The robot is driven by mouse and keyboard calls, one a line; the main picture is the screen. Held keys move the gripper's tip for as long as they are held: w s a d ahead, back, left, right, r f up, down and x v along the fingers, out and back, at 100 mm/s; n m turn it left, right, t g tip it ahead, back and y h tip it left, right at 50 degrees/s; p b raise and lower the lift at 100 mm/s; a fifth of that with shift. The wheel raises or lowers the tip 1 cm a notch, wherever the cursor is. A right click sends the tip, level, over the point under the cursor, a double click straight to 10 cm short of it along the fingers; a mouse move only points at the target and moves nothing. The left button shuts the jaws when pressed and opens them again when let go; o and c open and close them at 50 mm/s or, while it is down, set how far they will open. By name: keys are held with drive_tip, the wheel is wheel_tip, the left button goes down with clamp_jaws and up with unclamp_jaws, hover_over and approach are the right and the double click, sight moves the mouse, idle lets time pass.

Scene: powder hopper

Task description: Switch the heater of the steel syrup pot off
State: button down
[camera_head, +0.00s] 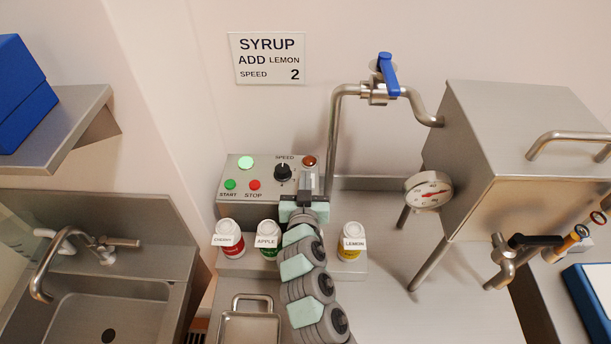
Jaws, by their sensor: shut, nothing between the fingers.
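A grey control panel (232,180) stands at the back wall of the steel bench. It has a lit pale green lamp (246,163), a green START button (230,185), a red STOP button (254,185), a black SPEED knob (283,172) and a dark orange-red lamp (310,161). My gripper (306,181) is shut and empty at the panel's right part, below that lamp. It hides what is behind it, and no heater label shows. A steel vessel (480,150) on legs, with a dial gauge (429,191), stands right; I cannot tell whether it is the syrup pot.
CHERRY (229,236), APPLE (267,236) and LEMON (351,242) jars stand on a low steel ledge around my arm. A pipe with a blue-handled valve (388,74) rises behind. A steel tray (248,328) is in front and a sink (110,310) left.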

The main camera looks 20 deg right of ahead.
drive_tip(key=r+p, duration=0.3)
drive_tip(key=r, duration=0.2)
drive_tip(key=shift+w, duration=0.2)
drive_tip(key=r+b+v, duration=0.1)
drive_tip(key=v, duration=0.8)
drive_tip(key=shift+s, duration=0.2)
drive_tip(key=shift+r, duration=0.25)
